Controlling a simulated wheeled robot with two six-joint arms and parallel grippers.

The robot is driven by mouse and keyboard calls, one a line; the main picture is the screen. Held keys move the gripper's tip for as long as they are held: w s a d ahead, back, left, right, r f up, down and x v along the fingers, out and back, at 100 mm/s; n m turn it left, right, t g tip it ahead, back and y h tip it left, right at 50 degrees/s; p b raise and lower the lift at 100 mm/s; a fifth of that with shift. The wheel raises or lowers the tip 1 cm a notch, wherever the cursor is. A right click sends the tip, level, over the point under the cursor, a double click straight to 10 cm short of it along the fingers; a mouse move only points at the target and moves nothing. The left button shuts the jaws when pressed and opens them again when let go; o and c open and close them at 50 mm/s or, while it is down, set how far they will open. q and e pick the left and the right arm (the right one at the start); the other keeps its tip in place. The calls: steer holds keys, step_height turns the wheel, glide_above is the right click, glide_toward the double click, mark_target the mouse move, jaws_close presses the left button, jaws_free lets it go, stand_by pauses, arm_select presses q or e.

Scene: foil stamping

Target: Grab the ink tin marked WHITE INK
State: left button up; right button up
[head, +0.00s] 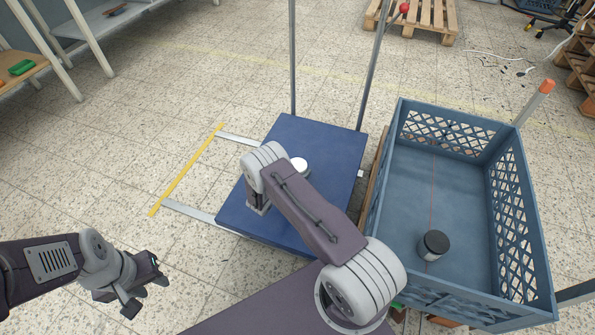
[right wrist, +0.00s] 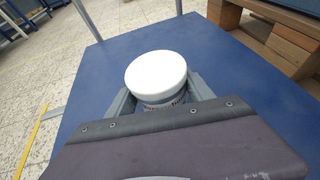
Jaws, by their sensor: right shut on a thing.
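An ink tin with a white lid (head: 299,166) is at the blue platform (head: 330,150) in the head view, partly behind my right arm. In the right wrist view the tin (right wrist: 157,76) stands upright between the fingers of my right gripper (right wrist: 160,98), which is shut on it. Only a strip of its label shows, and I cannot read it. I cannot tell whether it rests on the platform or is just above it. My left gripper (head: 147,291) is open and empty over the floor at the lower left.
A blue-grey crate (head: 516,215) stands right of the platform and holds a dark-lidded tin (head: 434,245). Upright metal posts (head: 292,60) rise behind the platform. A yellow bar (head: 187,168) lies to the left. The floor at the left is mostly clear.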

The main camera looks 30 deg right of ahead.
mark_target(302, 161)
steer(key=r+p, duration=0.1)
steer(key=r, duration=0.1)
steer(key=r+p, duration=0.1)
steer(key=r, duration=0.1)
steer(key=shift+s+d+r+p, duration=0.1)
steer(key=shift+s+d+p, duration=0.1)
steer(key=shift+s+p, duration=0.15)
steer(key=s+d+r+p, duration=0.5)
steer(key=s+d+p, duration=0.1)
steer(key=s, duration=0.3)
steer(key=shift+r, duration=0.3)
